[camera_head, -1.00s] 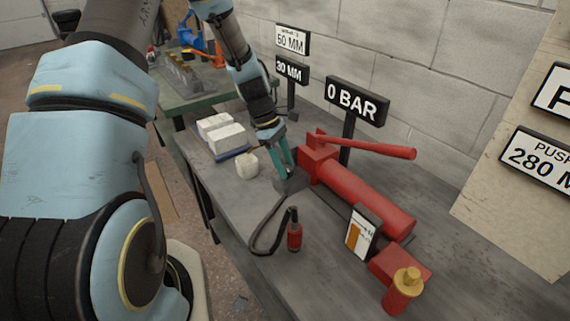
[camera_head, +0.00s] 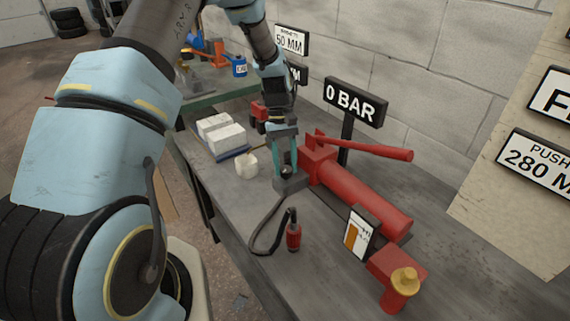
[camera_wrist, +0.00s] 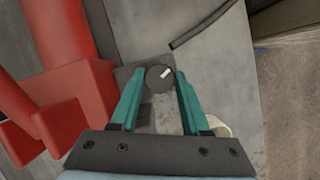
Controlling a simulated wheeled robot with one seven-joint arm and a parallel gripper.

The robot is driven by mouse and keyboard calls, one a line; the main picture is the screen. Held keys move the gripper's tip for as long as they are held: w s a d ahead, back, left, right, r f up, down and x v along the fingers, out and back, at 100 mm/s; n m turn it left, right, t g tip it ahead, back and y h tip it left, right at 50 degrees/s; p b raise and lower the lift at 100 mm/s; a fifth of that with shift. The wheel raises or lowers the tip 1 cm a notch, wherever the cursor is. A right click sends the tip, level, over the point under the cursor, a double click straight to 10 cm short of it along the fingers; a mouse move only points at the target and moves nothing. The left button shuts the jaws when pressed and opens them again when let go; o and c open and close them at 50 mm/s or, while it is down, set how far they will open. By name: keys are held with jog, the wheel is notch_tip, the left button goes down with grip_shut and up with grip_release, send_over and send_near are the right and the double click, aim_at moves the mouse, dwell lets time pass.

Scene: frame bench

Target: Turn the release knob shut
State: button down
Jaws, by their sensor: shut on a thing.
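The release knob (camera_wrist: 158,79) is a dark round knob with a white pointer mark, seen in the wrist view on top of a grey block at the end of the red pump. In that view the mark points up and to the right. My gripper (camera_wrist: 160,75) has its two teal fingers on either side of the knob, shut on it. In the head view my gripper (camera_head: 286,172) reaches down to the grey block (camera_head: 291,184), and the knob shows dark between the fingers. The red hand pump (camera_head: 350,190) lies on the bench with its long red handle (camera_head: 365,148) slanting to the right.
A sign reading 0 BAR (camera_head: 355,103) stands behind the pump. A black hose (camera_head: 254,240) loops to a red coupler (camera_head: 293,238). Pale blocks (camera_head: 222,135) and a white lump (camera_head: 247,164) lie left of my gripper.

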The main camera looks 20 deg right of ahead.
jog(key=m+y, duration=0.1)
jog(key=m, duration=0.2)
jog(key=m+t+y, duration=0.1)
jog(key=m, duration=0.1)
jog(key=shift+d+m, duration=0.15)
jog(key=shift+m, duration=0.25)
dwell(0.4)
jog(key=shift+c, duration=1.9)
grip_release()
jog(key=shift+r, duration=0.1)
jog(key=b+v, duration=0.2)
jog(key=v, duration=0.8)
jog(key=shift+d+r+b, duration=0.2)
jog(key=shift+r+b, duration=0.05)
jog(key=shift+b, duration=0.1)
jog(key=shift+w+a, duration=0.1)
